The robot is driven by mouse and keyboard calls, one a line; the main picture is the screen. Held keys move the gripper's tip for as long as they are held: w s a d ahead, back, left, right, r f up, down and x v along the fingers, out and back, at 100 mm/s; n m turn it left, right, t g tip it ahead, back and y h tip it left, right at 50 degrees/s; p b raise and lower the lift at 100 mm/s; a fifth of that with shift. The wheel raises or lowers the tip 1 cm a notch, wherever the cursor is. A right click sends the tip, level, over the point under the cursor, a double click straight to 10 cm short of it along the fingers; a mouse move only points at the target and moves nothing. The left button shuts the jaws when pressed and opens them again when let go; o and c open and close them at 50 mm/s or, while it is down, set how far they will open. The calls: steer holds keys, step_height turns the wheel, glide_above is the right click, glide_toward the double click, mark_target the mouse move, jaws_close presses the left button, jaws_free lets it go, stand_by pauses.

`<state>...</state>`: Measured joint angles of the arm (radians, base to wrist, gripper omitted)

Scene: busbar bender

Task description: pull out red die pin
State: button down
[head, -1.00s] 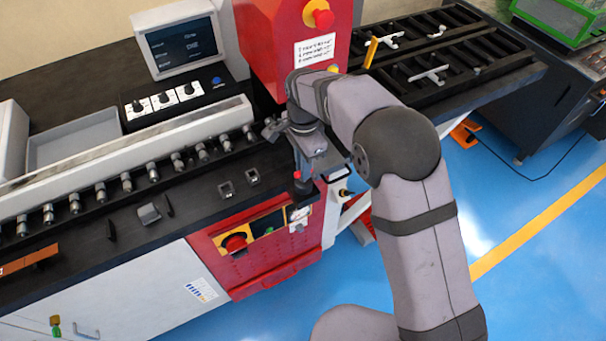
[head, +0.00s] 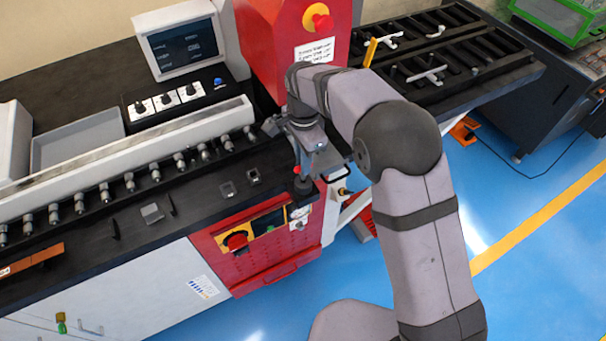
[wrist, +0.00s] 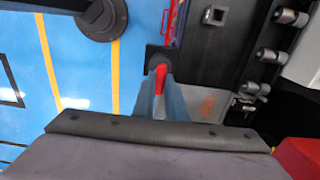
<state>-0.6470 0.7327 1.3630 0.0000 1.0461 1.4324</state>
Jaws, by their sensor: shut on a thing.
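The red die pin (wrist: 160,77) stands between the two fingers of my gripper (wrist: 160,98) in the wrist view, and the gripper is shut on it. In the head view the red of the pin (head: 297,170) shows just below my gripper (head: 302,160), above a dark round die (head: 304,187) at the bench's front edge. The fingers and wrist hide most of the pin. I cannot tell whether its lower end is still seated in the die.
A row of grey rollers (head: 155,172) runs along the bench to the left. Small square fittings (head: 228,190) lie on the black top. The red press column (head: 285,50) rises behind the gripper. A red panel (head: 265,240) with an emergency button (head: 236,241) is below.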

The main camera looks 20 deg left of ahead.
steer(key=shift+r, duration=0.3)
steer(key=shift+r+p, duration=2.2)
steer(key=shift+r, duration=0.3)
